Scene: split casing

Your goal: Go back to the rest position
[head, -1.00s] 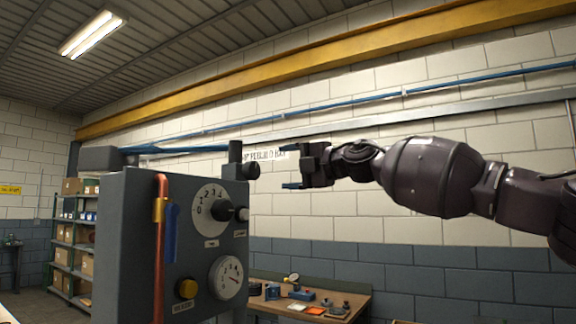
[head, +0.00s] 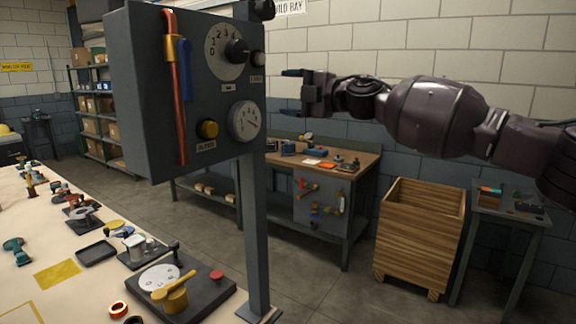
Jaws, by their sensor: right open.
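My right gripper (head: 294,92) is in the head view, reaching in from the right with its arm. Its two fingers point left and stand apart, with nothing visible between them. It is level with the right side of a grey control box (head: 145,100) on a post. A gap shows between the fingers and the box in the picture; the depth between them is hard to judge. My left gripper is not in view.
The box carries a dial, a gauge (head: 245,121) and a copper pipe. A long table (head: 60,275) with several small parts lies at lower left. A workbench (head: 360,163), a wooden crate (head: 420,237) and a side table (head: 510,212) stand behind. Floor between them is clear.

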